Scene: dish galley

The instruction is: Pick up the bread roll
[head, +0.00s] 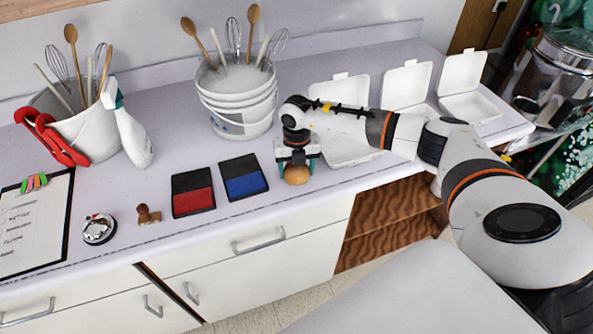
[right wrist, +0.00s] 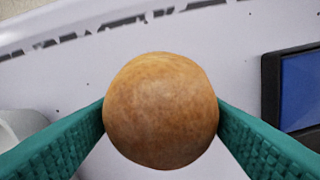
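The round brown bread roll (head: 296,176) is near the front edge of the counter, below my right gripper (head: 297,163), which points down at it. In the right wrist view the roll (right wrist: 160,110) fills the middle, between the two green fingers. Both fingertips meet its sides with no gap that I can see, so the gripper looks shut on it. I cannot tell whether the roll touches the counter or hangs just above it. My left gripper is not in view.
A blue ink pad (head: 245,186) and a red one (head: 193,201) lie left of the roll. Open white boxes (head: 406,87) stand along the right, one partly behind my right arm. A white bucket of utensils (head: 238,115) stands behind. The counter (head: 150,185) has an open front edge.

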